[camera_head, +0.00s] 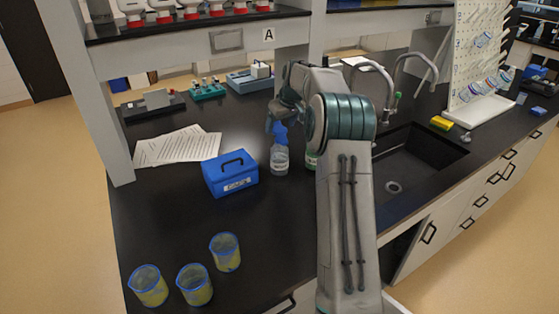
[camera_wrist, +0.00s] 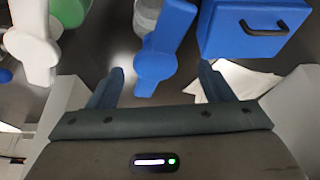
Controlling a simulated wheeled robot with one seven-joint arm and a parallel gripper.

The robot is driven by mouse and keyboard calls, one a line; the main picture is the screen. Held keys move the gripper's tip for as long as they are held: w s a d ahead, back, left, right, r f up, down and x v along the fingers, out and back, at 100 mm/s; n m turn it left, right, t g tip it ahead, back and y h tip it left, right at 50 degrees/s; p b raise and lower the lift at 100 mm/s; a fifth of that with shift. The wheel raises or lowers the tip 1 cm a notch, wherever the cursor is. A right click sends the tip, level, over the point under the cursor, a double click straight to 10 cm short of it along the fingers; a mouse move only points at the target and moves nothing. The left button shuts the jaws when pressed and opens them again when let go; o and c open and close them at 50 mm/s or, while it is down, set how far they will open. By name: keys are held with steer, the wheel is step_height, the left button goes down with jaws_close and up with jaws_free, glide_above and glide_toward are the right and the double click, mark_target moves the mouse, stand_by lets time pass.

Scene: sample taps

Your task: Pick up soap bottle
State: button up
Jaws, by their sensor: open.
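A clear bottle (camera_head: 280,161) with a blue top stands on the black bench. In the wrist view its blue top (camera_wrist: 158,55) lies between the two fingers, and the bottle body (camera_wrist: 147,15) shows behind it. A green bottle (camera_head: 311,160) stands just right of it, mostly hidden by my arm. In the wrist view the green bottle (camera_wrist: 70,10) has a white pump head (camera_wrist: 34,45). I cannot tell for sure which of the two is the soap bottle. My gripper (camera_wrist: 161,70) is open, with its fingers apart on either side of the blue top; I see no grip.
A blue box (camera_head: 230,173) with a handle stands close left of the clear bottle. Papers (camera_head: 178,147) lie behind it. Several beakers (camera_head: 195,284) stand at the front left. The sink (camera_head: 415,160) is right of my arm, and a shelf (camera_head: 195,42) overhangs the back.

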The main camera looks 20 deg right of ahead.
mark_target(280, 129)
steer(key=shift+w+d+p+x, duration=0.1)
steer(key=shift+p+x, duration=0.25)
steer(key=shift+x, duration=0.7)
steer(key=shift+w+d+p+x, duration=0.1)
steer(key=shift+p+x, duration=0.25)
steer(key=shift+x, duration=0.75)
steer(key=shift+r, duration=0.1)
